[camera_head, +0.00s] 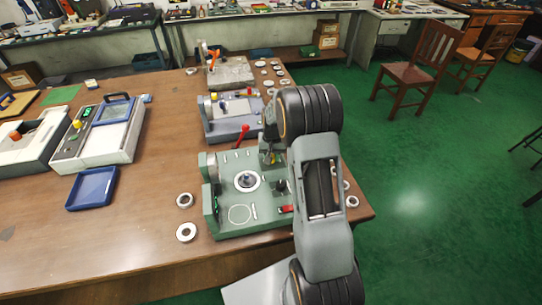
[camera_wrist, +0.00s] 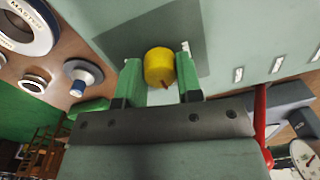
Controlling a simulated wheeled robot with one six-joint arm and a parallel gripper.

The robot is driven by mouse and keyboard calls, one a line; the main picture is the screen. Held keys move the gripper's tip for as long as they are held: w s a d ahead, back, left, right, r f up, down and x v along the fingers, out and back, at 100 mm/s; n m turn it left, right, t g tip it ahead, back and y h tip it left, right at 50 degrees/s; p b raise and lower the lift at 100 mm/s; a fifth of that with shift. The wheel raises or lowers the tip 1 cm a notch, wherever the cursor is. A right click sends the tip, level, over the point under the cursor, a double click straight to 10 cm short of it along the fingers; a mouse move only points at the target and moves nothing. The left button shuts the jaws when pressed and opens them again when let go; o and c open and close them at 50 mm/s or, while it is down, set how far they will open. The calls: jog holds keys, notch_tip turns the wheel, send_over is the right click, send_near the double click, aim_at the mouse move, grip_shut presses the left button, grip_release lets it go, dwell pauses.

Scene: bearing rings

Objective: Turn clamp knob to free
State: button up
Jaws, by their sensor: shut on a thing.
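The yellow clamp knob (camera_wrist: 160,67) sits between the two fingers of my gripper (camera_wrist: 160,75) in the wrist view. The fingers are shut on it, one on each side. A small dark red mark shows at the knob's lower edge. In the head view my gripper (camera_head: 271,157) is at the back right of the green fixture (camera_head: 228,218), and my arm hides most of that corner. The knob cannot be made out clearly there.
A red lever (camera_head: 243,133) rises behind the green fixture and shows beside my gripper in the wrist view (camera_wrist: 261,120). A dial gauge (camera_wrist: 303,158) is at the wrist view's lower right. Loose metal rings (camera_head: 186,232) lie left of the fixture. A blue tray (camera_head: 91,204) lies farther left.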

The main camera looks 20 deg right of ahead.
jog(key=n+b, duration=0.1)
jog(key=n, duration=0.4)
jog(key=shift+b, duration=0.35)
jog(key=n+b, duration=0.1)
jog(key=n, duration=0.7)
jog(key=shift+n+b, duration=0.3)
jog(key=shift+n, duration=0.1)
jog(key=shift+w+n+g, duration=0.1)
jog(key=shift+n+g, duration=0.2)
jog(key=shift+n, duration=1.7)
jog(key=shift+r, duration=0.1)
jog(key=o, duration=0.9)
jog(key=shift+o, duration=0.2)
notch_tip(320, 180, up, 14)
jog(key=shift+w, duration=0.2)
